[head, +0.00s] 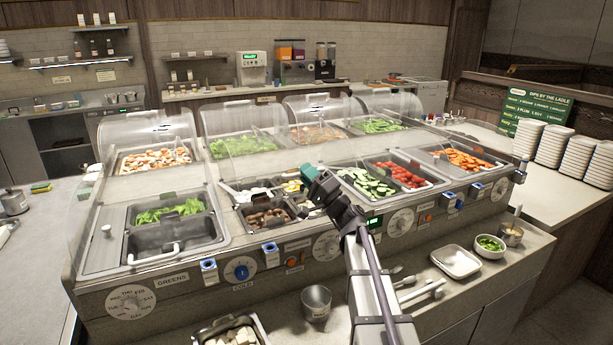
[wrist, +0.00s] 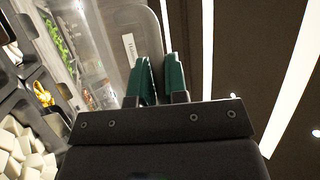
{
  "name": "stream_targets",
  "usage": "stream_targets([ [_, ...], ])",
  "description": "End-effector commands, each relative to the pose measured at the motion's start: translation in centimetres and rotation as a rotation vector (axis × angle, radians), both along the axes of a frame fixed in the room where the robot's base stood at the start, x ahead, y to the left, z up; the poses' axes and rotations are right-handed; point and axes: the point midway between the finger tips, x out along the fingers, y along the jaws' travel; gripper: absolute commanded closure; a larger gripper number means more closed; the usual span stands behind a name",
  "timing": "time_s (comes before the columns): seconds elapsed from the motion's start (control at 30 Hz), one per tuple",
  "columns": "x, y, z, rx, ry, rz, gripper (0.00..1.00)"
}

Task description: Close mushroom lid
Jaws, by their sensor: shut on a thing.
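My gripper (head: 311,176) reaches over the small wells in the middle of the counter, its green fingers toward the back left. In the wrist view the two green fingers (wrist: 161,78) are close together at the edge of a clear lid (wrist: 118,48) with a white label, too small to read. The edge runs up from between the fingers, and the lid stands tilted up. A well with dark brown pieces (head: 268,218), possibly mushrooms, lies left of my gripper in the head view. I cannot make out the lid's outline there.
Large clear domes (head: 240,120) stand along the back of the counter. Pans of cucumber (head: 366,183) and red tomatoes (head: 398,174) lie right of my gripper. White cubes (wrist: 25,148) show at lower left in the wrist view. A metal cup (head: 316,303) stands on the front ledge.

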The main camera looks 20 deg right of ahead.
Motion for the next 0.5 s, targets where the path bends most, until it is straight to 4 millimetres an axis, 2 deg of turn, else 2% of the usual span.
stream_targets([
  [0.03, -0.4, 0.5, -2.6, 0.0, -0.008, 0.006, 1.0],
  [0.2, -1.6, 0.4, -6.1, 0.0, -0.01, 0.004, 1.0],
  [0.33, -2.1, 0.4, -7.8, 0.0, -0.009, 0.003, 1.0],
  [0.5, -2.4, 0.3, -8.9, 0.0, -0.008, 0.003, 1.0],
])
